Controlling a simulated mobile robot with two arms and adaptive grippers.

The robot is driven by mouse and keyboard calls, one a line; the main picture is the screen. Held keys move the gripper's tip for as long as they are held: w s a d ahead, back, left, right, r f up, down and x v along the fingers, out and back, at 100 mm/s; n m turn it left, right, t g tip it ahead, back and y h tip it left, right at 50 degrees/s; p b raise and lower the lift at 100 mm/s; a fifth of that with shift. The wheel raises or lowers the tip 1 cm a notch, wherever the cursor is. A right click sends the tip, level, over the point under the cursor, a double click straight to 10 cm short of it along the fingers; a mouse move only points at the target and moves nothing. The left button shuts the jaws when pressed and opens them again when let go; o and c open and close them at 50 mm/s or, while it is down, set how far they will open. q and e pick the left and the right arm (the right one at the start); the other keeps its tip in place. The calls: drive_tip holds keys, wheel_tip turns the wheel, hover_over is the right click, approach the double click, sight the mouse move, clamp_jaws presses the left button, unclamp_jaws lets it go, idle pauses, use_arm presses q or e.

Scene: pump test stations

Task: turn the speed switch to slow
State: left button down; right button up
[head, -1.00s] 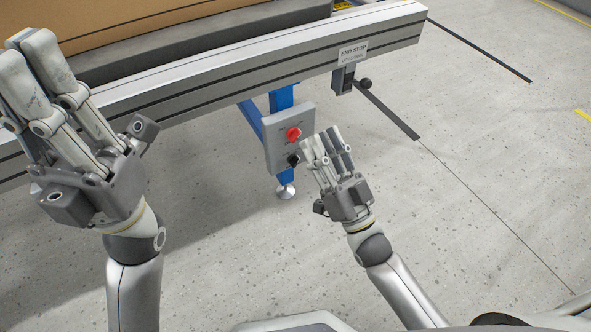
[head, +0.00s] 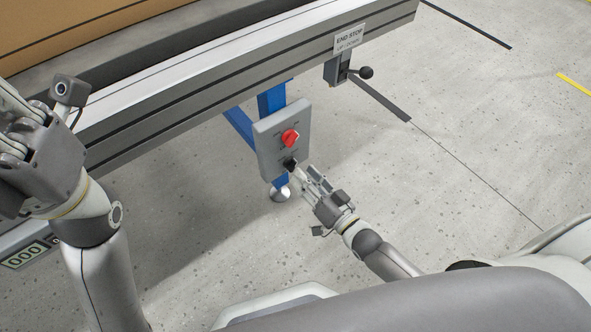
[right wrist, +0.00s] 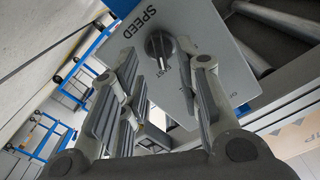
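The speed switch is a black rotary knob (head: 289,163) low on a grey control box (head: 265,147) under the conveyor rail. In the right wrist view the knob (right wrist: 160,46) sits beside the printed word SPEED; another label is partly hidden, with "ST" legible. My right gripper (head: 299,174) is at the box, its fingers pointing at the knob. In the right wrist view the gripper (right wrist: 157,65) is open, with fingers on either side of the knob and a gap showing; I cannot tell any contact. My left gripper (head: 15,115) is at the left edge, its fingers partly cut off.
A red knob (head: 290,138) sits just above the black one. The conveyor rail (head: 215,90) runs above the box, with an END STOP sign (head: 349,40) and a black-knobbed lever (head: 365,72) to the right. A blue leg (head: 271,100) stands behind the box. The floor at right is clear.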

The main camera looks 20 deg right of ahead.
sight(295, 167)
drive_tip(key=shift+b+x, duration=0.65)
drive_tip(key=shift+x, duration=1.55)
drive_tip(key=shift+c, duration=0.3)
clamp_jaws()
